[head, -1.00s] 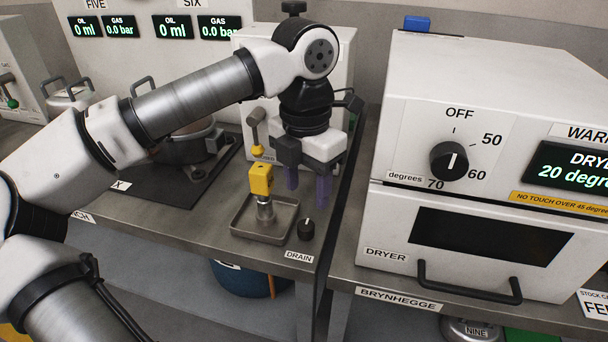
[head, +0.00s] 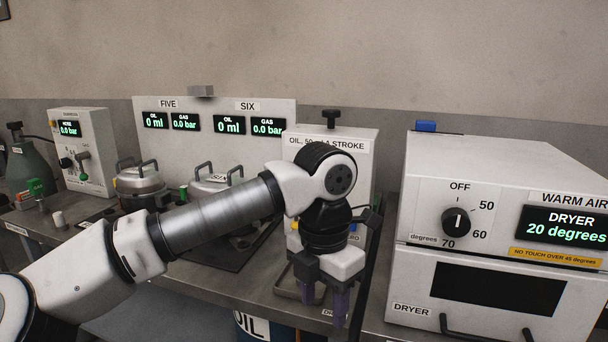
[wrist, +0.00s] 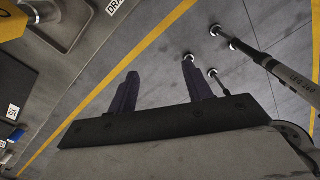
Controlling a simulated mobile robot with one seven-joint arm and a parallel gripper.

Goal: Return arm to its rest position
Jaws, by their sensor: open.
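My gripper (head: 324,302) hangs pointing down at the end of my bent arm, in front of the oil box. Its two purple fingers are apart with nothing between them. The wrist view shows the fingers (wrist: 160,68) over the floor (wrist: 158,82), with the bench edge to the left. In the head view my arm and gripper cover most of the drain tray (head: 286,293) and its label.
The dryer (head: 422,290) stands close on the right. The oil box (head: 365,150) is behind my arm. Lidded pots, including one on the left (head: 138,180), and a gauge panel (head: 212,108) stand farther back. In the wrist view grey poles (wrist: 285,72) stand at the right.

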